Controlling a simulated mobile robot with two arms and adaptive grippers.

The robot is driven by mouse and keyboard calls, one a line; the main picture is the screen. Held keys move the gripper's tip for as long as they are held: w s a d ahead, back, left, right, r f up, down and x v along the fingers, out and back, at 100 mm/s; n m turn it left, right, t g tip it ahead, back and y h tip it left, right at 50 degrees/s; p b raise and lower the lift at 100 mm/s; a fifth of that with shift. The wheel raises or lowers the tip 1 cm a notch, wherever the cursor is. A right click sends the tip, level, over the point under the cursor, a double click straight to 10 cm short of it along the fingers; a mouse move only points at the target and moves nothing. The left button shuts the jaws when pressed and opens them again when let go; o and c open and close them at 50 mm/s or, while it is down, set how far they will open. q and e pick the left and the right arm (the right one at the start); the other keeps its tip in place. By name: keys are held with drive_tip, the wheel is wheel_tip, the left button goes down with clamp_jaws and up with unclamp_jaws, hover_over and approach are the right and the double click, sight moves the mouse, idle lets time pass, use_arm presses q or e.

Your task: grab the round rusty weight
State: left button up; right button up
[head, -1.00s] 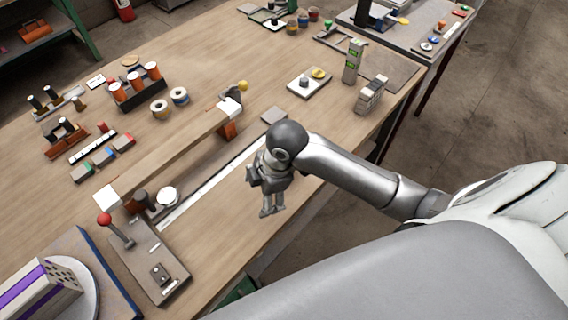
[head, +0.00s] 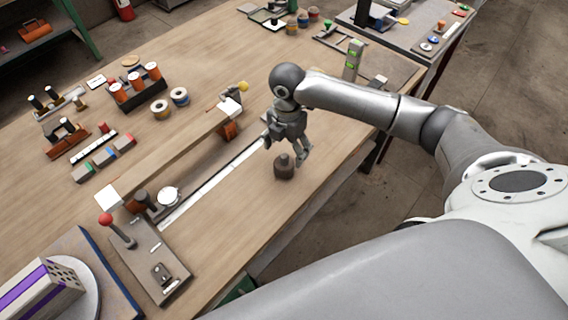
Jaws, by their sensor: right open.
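The round rusty weight (head: 284,168) is a small dark brown cylinder with a knob on top. It stands upright on the wooden table, right of the long white strip. My right gripper (head: 301,160) hangs just above and behind it, fingers pointing down and apart. Its fingers look empty, and one finger appears close beside the weight's right side; I cannot tell whether they touch. My left gripper is not in view.
A long wooden beam (head: 175,155) on supports lies left of the weight. A lever plate with a red knob (head: 106,219) stands at front left. Spools, clamps and small blocks fill the table's far left. The wooden table (head: 235,225) is clear in front of the weight.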

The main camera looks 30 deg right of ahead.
sight(284, 155)
drive_tip(key=f, duration=0.1)
drive_tip(key=f+p, duration=0.1)
drive_tip(key=f, duration=0.3)
drive_tip(key=shift+a, duration=0.4)
drive_tip(key=shift+f, duration=0.35)
drive_tip(key=shift+c, duration=0.3)
clamp_jaws()
drive_tip(key=shift+w+r, duration=0.1)
